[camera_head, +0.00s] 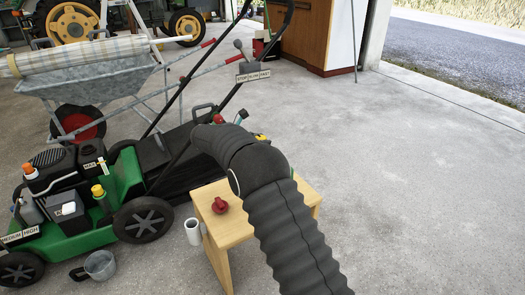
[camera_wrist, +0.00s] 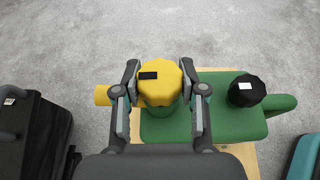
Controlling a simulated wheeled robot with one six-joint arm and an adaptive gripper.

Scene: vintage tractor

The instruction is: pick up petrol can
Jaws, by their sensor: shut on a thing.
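The petrol can (camera_wrist: 225,120) is green, with a large yellow cap (camera_wrist: 160,88) and a smaller black cap (camera_wrist: 247,88). In the wrist view it is over a light wooden stool, and I cannot tell whether it touches the top. My gripper (camera_wrist: 160,85) has one finger on each side of the yellow cap and is shut on it. A yellow spout piece (camera_wrist: 103,95) shows left of the left finger. In the head view my dark, ribbed arm hides the gripper and most of the can; a small yellow bit (camera_head: 261,137) shows past it.
The wooden stool (camera_head: 233,229) holds a red object (camera_head: 220,205). A green mower (camera_head: 85,235) stands close on the left, with a white mug (camera_head: 193,232) and a clear jug (camera_head: 100,265) on the floor. A wheelbarrow (camera_head: 85,88) is behind. Concrete on the right is clear.

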